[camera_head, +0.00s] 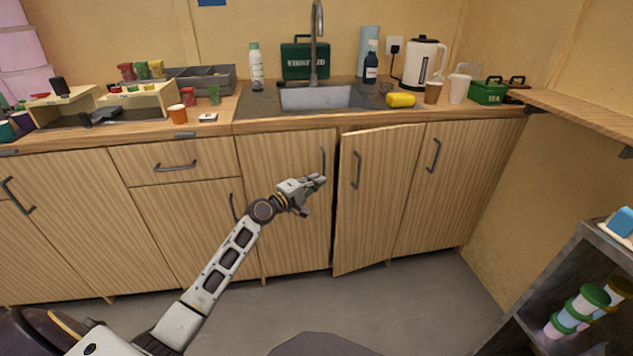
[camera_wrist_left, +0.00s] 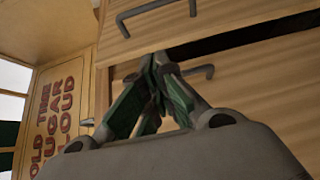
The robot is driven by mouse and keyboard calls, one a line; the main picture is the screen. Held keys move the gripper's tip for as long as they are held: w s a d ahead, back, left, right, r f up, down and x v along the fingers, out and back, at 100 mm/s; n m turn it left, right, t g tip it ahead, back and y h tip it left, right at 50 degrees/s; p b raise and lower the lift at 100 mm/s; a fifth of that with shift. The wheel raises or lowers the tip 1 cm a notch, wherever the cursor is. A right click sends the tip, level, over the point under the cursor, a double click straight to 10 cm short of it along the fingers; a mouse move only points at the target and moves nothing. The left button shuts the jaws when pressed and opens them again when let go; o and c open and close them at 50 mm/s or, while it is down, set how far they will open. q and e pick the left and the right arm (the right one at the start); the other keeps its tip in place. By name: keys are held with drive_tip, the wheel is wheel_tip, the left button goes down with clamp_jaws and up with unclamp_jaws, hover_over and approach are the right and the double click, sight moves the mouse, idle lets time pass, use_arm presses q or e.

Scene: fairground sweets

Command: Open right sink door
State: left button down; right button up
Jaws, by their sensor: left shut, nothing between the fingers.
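The right sink door (camera_head: 376,205) is a light wood panel under the sink (camera_head: 325,98). It stands slightly ajar, with a dark gap along its left edge and its lower corner forward of the cabinet. Its dark bar handle (camera_head: 356,170) is near that edge. The left sink door (camera_head: 290,225) looks closed, with its handle (camera_head: 322,160) near the gap. My left gripper (camera_head: 321,180) is in front of the left door's right edge, left of the gap. In the left wrist view its green-padded fingers (camera_wrist_left: 153,92) are together and empty, near a bar handle (camera_wrist_left: 185,72).
Another closed door (camera_head: 445,185) is to the right. A grey shelf (camera_head: 565,265) stands at the right. The floor (camera_head: 440,305) before the cabinets is clear.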

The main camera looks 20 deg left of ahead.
sight(341, 168)
use_arm(q)
drive_tip(key=b+x, duration=0.1)
drive_tip(key=x, duration=0.6)
drive_tip(key=shift+b+x, duration=0.45)
drive_tip(key=shift+x, duration=0.45)
use_arm(e)
drive_tip(key=shift+t+y, duration=0.4)
drive_tip(key=shift+t, duration=0.1)
drive_tip(key=f, duration=0.2)
drive_tip(key=a+f, duration=0.1)
drive_tip(key=f, duration=0.1)
drive_tip(key=shift+w+a+f, duration=0.1)
drive_tip(key=shift+w, duration=0.2)
use_arm(q)
drive_tip(key=shift+d, duration=0.1)
use_arm(e)
drive_tip(key=shift+s, duration=0.15)
use_arm(q)
drive_tip(key=shift+s+d+r+p, duration=0.1)
drive_tip(key=shift+s+d+p, duration=0.15)
drive_tip(key=shift+d+p, duration=0.1)
use_arm(e)
drive_tip(key=shift+s+d+r, duration=0.2)
drive_tip(key=shift+d+r, duration=0.05)
drive_tip(key=shift+r, duration=0.25)
